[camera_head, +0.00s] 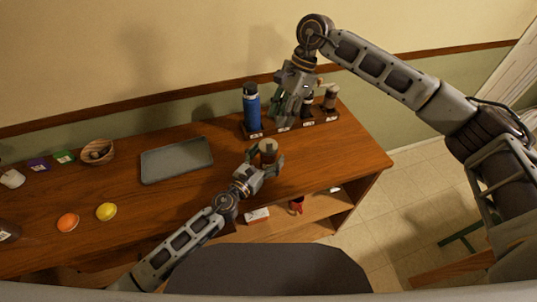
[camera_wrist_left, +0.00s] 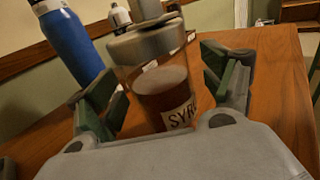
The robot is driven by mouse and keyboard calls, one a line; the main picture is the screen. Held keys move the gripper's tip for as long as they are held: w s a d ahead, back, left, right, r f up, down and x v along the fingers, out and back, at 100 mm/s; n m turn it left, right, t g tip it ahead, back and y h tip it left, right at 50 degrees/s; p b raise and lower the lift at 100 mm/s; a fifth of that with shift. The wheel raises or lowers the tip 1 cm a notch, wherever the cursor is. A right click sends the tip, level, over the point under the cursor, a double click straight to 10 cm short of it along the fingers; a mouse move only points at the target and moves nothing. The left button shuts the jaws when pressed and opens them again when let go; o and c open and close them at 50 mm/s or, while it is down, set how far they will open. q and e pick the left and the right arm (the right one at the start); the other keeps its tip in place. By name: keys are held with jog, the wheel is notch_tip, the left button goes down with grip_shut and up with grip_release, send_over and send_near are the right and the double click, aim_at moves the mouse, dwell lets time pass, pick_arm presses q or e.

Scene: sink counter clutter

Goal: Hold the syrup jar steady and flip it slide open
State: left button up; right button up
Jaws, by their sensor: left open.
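The syrup jar (camera_head: 268,147) stands on the wooden counter near its front edge. In the left wrist view the jar (camera_wrist_left: 164,88) is clear, with dark brown contents, a grey metal lid and a pale label whose visible letters read "SYR". My left gripper (camera_head: 266,160) is open, with one finger on each side of the jar; it also shows in the left wrist view (camera_wrist_left: 158,92). Gaps show between the fingers and the glass. My right gripper (camera_head: 289,112) points down above the back of the counter, in front of the rack; its finger opening is unclear.
A blue bottle (camera_head: 251,108) stands left of my right gripper, by a dark labelled rack (camera_head: 309,125) with small containers. A grey tray (camera_head: 177,160) lies to the left. An orange fruit (camera_head: 68,222), a yellow fruit (camera_head: 106,211) and a wooden bowl (camera_head: 97,151) are farther left.

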pick_arm(q)
jog(key=shift+w+d, duration=0.25)
jog(key=shift+w, duration=0.15)
jog(key=shift+c, duration=0.4)
